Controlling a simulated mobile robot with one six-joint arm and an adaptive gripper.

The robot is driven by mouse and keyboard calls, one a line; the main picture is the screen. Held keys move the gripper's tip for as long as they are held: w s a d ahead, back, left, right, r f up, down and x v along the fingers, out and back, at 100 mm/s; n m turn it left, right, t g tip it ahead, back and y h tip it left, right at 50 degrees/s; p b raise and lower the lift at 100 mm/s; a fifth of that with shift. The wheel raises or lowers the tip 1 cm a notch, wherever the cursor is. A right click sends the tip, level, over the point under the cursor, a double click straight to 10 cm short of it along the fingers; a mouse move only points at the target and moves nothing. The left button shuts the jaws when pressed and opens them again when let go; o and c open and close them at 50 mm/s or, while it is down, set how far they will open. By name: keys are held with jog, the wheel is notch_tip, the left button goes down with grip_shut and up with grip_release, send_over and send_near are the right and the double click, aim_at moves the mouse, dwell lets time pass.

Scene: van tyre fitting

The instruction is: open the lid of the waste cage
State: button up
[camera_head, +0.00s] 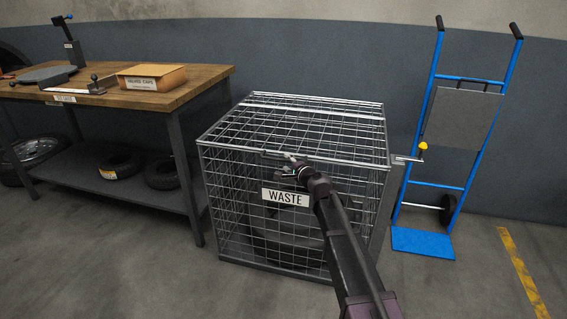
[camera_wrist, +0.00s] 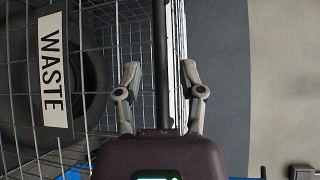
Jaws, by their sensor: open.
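The waste cage (camera_head: 222,215) is a grey wire-mesh box with a white WASTE sign (camera_head: 286,197) on its front. Its mesh lid (camera_head: 310,125) lies flat and shut on top. My gripper (camera_head: 291,168) is at the lid's front edge, above the sign. In the wrist view my gripper (camera_wrist: 160,75) is open, with a dark bar (camera_wrist: 160,45) running between its two fingers. I cannot tell whether the fingers touch it. The sign (camera_wrist: 51,70) shows turned sideways at the left. My arm hides part of the cage front. A dark tyre shows inside the cage.
A bracket with a yellow knob (camera_head: 423,146) sticks out at the cage's right side. A blue hand truck (camera_head: 477,79) stands right of it. A wooden workbench (camera_head: 200,82) with an orange box (camera_head: 152,77) stands left. Floor is free at the front left.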

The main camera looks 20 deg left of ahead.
aim_at(285, 161)
jog(key=shift+x, duration=1.55)
grip_shut()
